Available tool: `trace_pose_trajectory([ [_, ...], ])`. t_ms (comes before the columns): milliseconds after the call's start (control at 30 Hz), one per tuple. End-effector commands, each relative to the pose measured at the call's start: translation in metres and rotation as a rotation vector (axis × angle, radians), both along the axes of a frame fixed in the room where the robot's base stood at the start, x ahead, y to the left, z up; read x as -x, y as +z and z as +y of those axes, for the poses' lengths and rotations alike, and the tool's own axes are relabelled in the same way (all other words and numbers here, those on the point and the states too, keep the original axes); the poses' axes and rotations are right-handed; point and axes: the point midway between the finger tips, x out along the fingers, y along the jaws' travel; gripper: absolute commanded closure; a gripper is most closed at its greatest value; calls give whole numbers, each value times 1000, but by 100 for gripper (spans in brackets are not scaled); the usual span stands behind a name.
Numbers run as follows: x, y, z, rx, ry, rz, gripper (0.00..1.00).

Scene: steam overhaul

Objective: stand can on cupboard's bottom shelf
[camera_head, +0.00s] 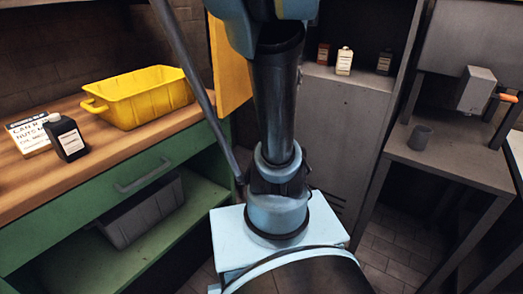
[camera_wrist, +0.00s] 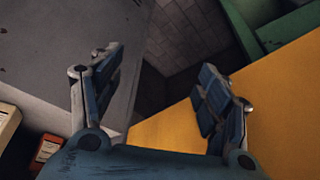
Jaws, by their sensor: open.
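A black can-like bottle with a white label (camera_head: 68,138) stands upright on the wooden bench top. Similar small containers stand on the grey cupboard (camera_head: 335,120): an orange-brown one (camera_head: 323,54), a cream one (camera_head: 344,61) and a dark one (camera_head: 385,62). I cannot tell which is the task's can. A bottom shelf of the cupboard is not visible. My gripper (camera_wrist: 158,88) is open and empty in the wrist view, above a grey surface and a yellow panel (camera_wrist: 275,115). Parts of a cream container (camera_wrist: 8,125) and an orange-labelled one (camera_wrist: 47,150) show lower left.
A yellow bin (camera_head: 140,98) and a printed card (camera_head: 30,136) are on the green bench (camera_head: 150,178). A grey bin (camera_head: 145,210) sits on its lower shelf. A yellow panel (camera_head: 230,65) stands beside the cupboard. A grey cup (camera_head: 420,137) is on the right-hand table (camera_head: 455,160).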

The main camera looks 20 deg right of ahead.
Motion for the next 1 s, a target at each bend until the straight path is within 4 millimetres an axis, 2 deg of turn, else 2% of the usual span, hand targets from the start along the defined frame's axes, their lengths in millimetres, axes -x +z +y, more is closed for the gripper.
trace_pose_trajectory([
  [33, 16, -15, 21, -2, 30, 14, 30],
  [200, 67, -63, 71, -3, 100, 62, 30],
  [333, 107, -102, 99, 1, 151, 97, 30],
  [500, 148, -146, 119, 12, 200, 133, 30],
  [700, 170, -170, 127, 19, 224, 153, 30],
  [1000, 172, -171, 127, 19, 225, 154, 30],
])
